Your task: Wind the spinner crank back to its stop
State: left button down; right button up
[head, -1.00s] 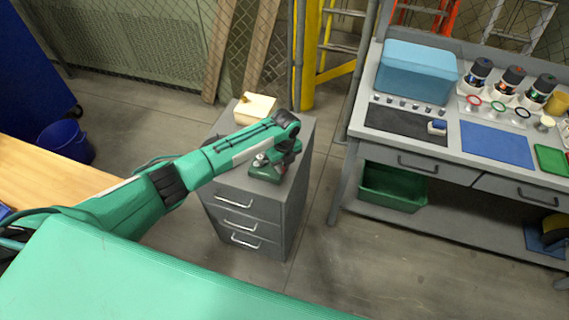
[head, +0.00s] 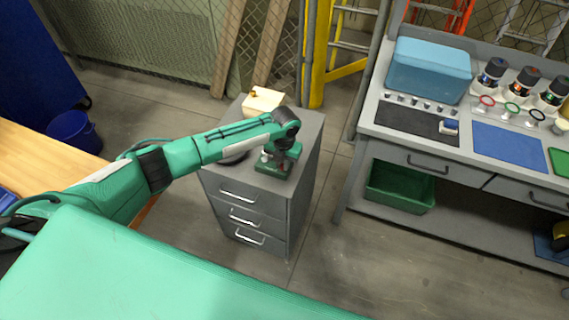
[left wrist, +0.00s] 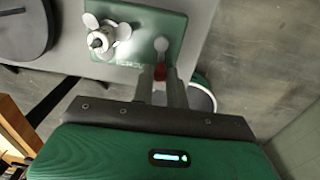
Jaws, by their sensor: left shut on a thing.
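The spinner unit is a green base plate (left wrist: 140,52) on top of a grey drawer cabinet (head: 272,209). In the left wrist view a pale three-bladed spinner (left wrist: 104,38) stands on the plate. The crank is a small grey arm (left wrist: 161,46) at the plate's right side with a red knob (left wrist: 160,74). My left gripper (left wrist: 162,74) is shut on the red knob, with one finger on each side of it. In the head view the green base (head: 273,168) shows below my left wrist, and the crank is mostly hidden. My right gripper is not in view.
A dark round disc (left wrist: 24,30) lies on the cabinet beside the plate. A cream box (head: 263,101) stands at the cabinet's back. A workbench (head: 361,147) with a blue case (head: 430,72) stands to the right. The floor between cabinet and bench is clear.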

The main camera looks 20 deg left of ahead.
pick_arm(q)
jog(key=shift+a+m, duration=0.25)
jog(key=shift+m, duration=0.65)
jog(key=c, duration=1.4)
grip_release()
jog(key=r+b, duration=0.1)
jog(key=r, duration=0.3)
jog(key=r+b, duration=0.1)
jog(key=r, duration=0.4)
jog(key=r+b, duration=0.1)
jog(key=r, duration=0.4)
jog(key=shift+d, duration=0.25)
jog(key=shift+f, duration=0.15)
